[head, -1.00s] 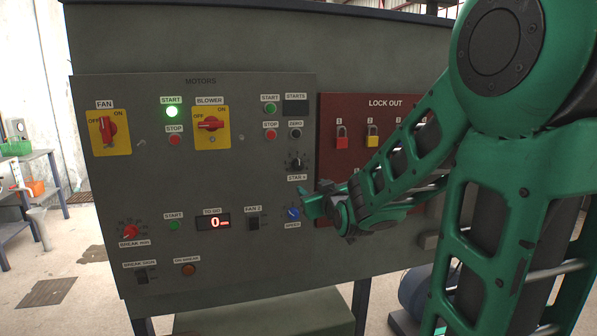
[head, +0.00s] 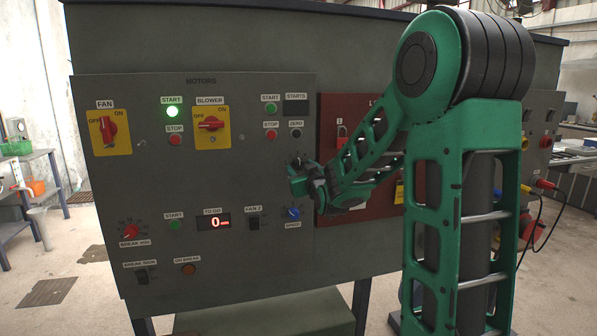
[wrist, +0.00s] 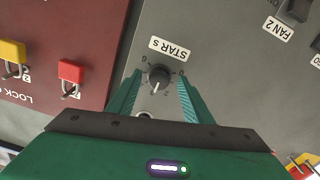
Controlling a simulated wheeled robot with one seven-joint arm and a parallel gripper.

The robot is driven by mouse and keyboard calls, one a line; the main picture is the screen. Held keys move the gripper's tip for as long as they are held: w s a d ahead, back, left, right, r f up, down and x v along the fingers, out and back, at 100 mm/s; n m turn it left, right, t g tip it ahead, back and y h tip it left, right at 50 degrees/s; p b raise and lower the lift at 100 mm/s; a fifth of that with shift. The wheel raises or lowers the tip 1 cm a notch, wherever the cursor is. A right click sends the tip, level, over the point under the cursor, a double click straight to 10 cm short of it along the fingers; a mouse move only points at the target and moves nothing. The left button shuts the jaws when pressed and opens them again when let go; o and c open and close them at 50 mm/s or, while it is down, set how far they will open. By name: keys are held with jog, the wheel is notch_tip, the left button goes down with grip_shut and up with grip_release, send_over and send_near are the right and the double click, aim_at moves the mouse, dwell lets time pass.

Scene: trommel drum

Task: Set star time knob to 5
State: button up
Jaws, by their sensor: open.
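The star time knob (wrist: 159,77) is a round black knob with a white pointer mark. The wrist view shows it upside down, below the "STAR s" label (wrist: 171,49), its mark towards the picture's bottom. My gripper (wrist: 158,80) is open, with one green finger on each side of the knob. I cannot tell whether the fingers touch it. In the head view my gripper (head: 291,180) is at the panel and hides the label and most of the knob.
The blue speed knob (head: 293,212) is just below my gripper. The fan 2 switch (head: 254,224) is to its lower left, and the black zero button (head: 295,133) is above. The red lock-out board (head: 328,108) with padlocks is to the right, partly behind my arm.

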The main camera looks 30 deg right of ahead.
jog(key=shift+w+d, duration=0.1)
jog(key=shift+w, duration=0.15)
jog(key=c, duration=1.1)
jog(key=shift+o, duration=0.2)
